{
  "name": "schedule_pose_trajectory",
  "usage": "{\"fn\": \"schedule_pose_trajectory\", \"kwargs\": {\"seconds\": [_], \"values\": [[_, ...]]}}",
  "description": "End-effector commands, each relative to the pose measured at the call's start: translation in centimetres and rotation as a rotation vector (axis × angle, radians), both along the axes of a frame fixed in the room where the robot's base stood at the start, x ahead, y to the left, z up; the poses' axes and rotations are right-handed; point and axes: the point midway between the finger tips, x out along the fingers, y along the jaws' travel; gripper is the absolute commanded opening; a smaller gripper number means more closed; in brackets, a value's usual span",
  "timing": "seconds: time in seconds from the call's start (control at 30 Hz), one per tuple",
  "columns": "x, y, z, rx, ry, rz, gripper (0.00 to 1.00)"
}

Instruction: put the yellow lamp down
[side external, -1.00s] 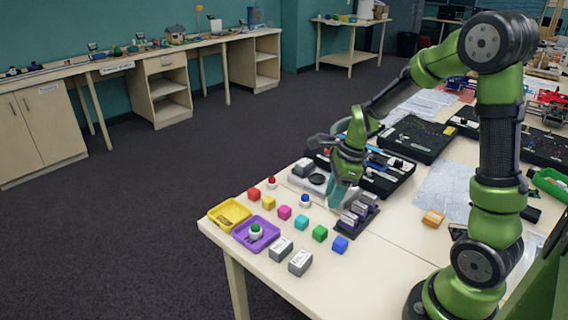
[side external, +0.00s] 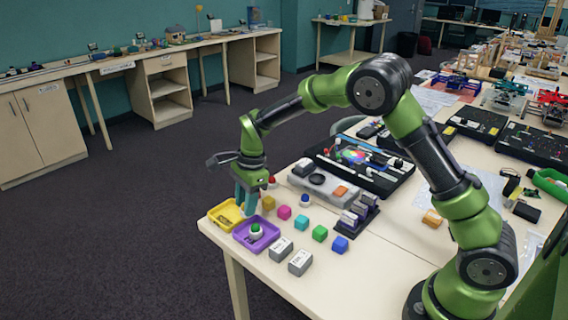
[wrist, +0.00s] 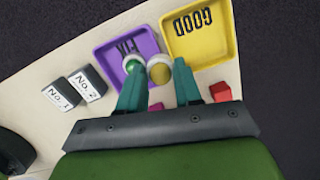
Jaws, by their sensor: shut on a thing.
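My gripper (side external: 246,208) is shut on the yellow lamp (wrist: 159,70), which shows between the fingertips in the wrist view. In the side view the fingers hide the lamp. The gripper is at the left end of the table, near the inner edges of two trays. The yellow tray (side external: 217,214), marked GOOD, is at the upper right in the wrist view (wrist: 207,55). The purple tray (side external: 270,241), marked FIX, is beside it and holds a green-topped lamp (side external: 256,231). I cannot tell the lamp's exact height above the table.
Several coloured cubes stand in a row, including a pink cube (side external: 284,212) and a green cube (side external: 319,233). Two numbered grey blocks (side external: 281,249) stand near the front edge. A blue-topped lamp (side external: 305,201) and a dark rack (side external: 358,219) are to the right.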

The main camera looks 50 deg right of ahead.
Motion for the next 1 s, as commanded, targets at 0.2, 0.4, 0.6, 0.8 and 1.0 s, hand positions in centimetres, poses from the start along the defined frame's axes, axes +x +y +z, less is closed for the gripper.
{"fn": "schedule_pose_trajectory", "kwargs": {"seconds": [0.2,0.4,0.6,0.8,1.0], "values": [[4.0,0.4,-0.5,0.000,0.000,-0.002,0.00],[5.6,0.6,-0.5,0.000,0.000,-0.001,0.00],[6.2,0.7,-1.2,0.000,0.003,-0.002,0.00],[6.2,0.7,-4.0,0.000,0.001,-0.002,0.00],[6.2,0.7,-4.1,0.001,-0.001,-0.002,0.00]]}}
